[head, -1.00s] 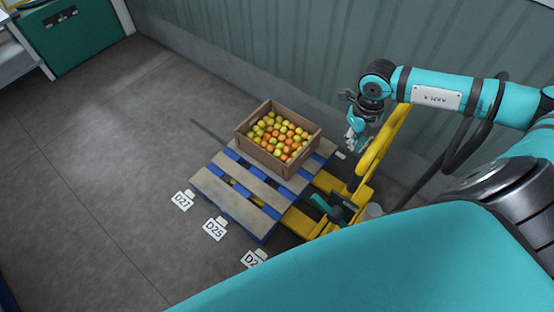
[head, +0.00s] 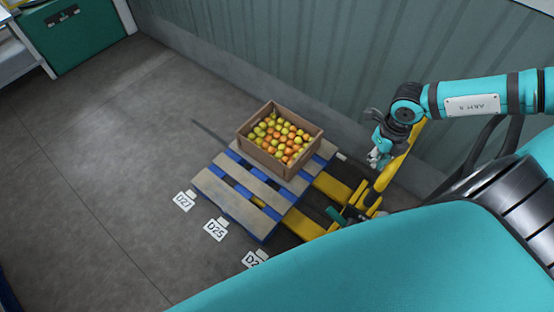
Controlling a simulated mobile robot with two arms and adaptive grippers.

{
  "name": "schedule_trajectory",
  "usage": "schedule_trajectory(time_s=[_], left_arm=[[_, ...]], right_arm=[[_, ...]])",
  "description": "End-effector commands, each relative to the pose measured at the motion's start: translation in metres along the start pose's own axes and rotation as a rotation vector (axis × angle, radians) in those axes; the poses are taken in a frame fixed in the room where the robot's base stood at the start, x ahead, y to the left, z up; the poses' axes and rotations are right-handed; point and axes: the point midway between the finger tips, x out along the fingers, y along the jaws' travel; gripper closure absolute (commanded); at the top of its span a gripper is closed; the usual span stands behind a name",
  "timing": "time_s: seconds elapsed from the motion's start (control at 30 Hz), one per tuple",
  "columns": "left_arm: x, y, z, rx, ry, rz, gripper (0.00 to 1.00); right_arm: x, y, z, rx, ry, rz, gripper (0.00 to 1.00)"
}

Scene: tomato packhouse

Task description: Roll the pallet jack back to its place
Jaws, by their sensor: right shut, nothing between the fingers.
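The yellow pallet jack (head: 331,187) stands at the right end of the blue-and-wood pallet (head: 229,201). Its forks show bare beside the pallet, and a yellow piece shows between the slats, so they seem partly under it. The jack's tilted yellow handle (head: 394,170) rises toward the wall. My right gripper (head: 374,163) is shut and empty beside the handle, overlapping it in the picture; I cannot tell whether they touch. The jack's lower right part is hidden by my own teal body. My left gripper is out of view.
A wooden crate (head: 259,152) of tomatoes sits on the pallet. A corrugated wall (head: 300,60) runs behind. Open floor lies left, with a green cabinet (head: 77,40) beyond.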

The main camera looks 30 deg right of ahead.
Motion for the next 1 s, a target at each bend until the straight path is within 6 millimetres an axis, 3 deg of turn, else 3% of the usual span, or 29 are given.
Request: schedule_trajectory(time_s=[0.03,0.7,1.0], left_arm=[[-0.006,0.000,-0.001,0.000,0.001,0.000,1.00],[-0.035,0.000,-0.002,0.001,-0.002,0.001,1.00],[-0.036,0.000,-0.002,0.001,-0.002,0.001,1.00]], right_arm=[[-0.001,-0.009,-0.016,0.004,0.030,-0.017,1.00],[-0.001,-0.053,-0.093,0.002,0.016,-0.008,1.00],[0.000,-0.059,-0.104,0.001,0.012,-0.005,1.00]])
